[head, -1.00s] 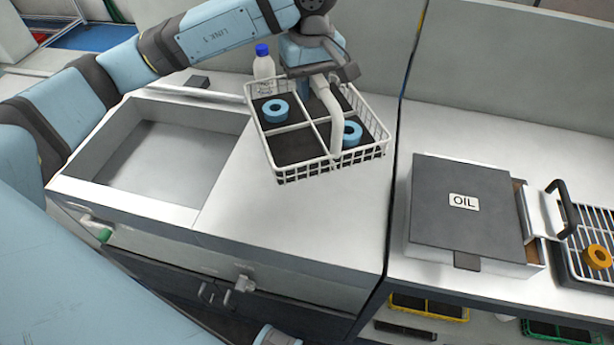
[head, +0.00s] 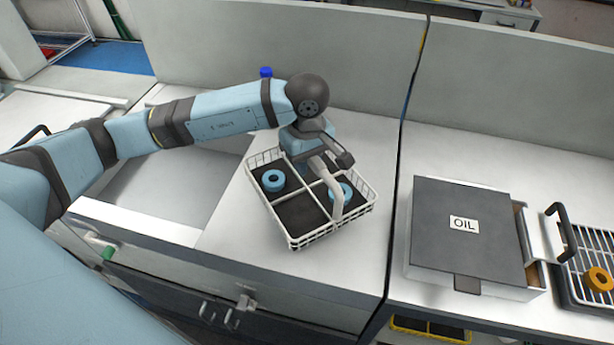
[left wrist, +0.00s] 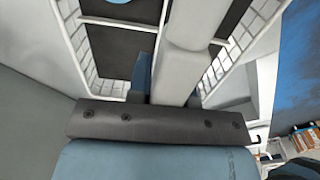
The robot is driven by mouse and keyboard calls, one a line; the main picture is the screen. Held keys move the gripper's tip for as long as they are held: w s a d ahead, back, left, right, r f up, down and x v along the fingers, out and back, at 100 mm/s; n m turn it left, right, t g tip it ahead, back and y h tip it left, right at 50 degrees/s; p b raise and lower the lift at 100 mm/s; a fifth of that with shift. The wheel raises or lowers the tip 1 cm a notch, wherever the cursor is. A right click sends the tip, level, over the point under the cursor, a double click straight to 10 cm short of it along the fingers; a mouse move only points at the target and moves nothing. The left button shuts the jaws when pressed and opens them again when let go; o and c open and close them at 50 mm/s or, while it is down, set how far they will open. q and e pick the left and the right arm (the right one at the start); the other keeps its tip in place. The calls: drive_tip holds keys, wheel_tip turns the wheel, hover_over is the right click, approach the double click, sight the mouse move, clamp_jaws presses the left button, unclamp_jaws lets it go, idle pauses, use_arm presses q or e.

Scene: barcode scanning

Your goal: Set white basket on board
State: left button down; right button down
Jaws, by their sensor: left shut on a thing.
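The white basket (head: 302,241) is a wire basket divided into four compartments with dark floors. Blue rings lie in the left compartment (head: 273,180) and in the upper right one (head: 340,193). My left gripper (head: 328,163) reaches over the far side of the basket and is shut on its pale central handle (head: 337,205). In the left wrist view the handle (left wrist: 183,55) runs up from the gripper, with wire basket walls (left wrist: 233,50) beside it. The basket is over the pale counter; whether it touches is unclear. I cannot make out a separate board. My right gripper is not in view.
A dark-lidded box marked OIL (head: 464,224) and a wire rack with an orange ring (head: 599,279) stand on the right counter.

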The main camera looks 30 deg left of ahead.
sight(307, 187)
use_arm(q)
drive_tip(key=shift+f, duration=2.75)
drive_tip(key=shift+f, duration=0.15)
drive_tip(key=c, duration=1)
unclamp_jaws()
drive_tip(key=shift+c, duration=0.2)
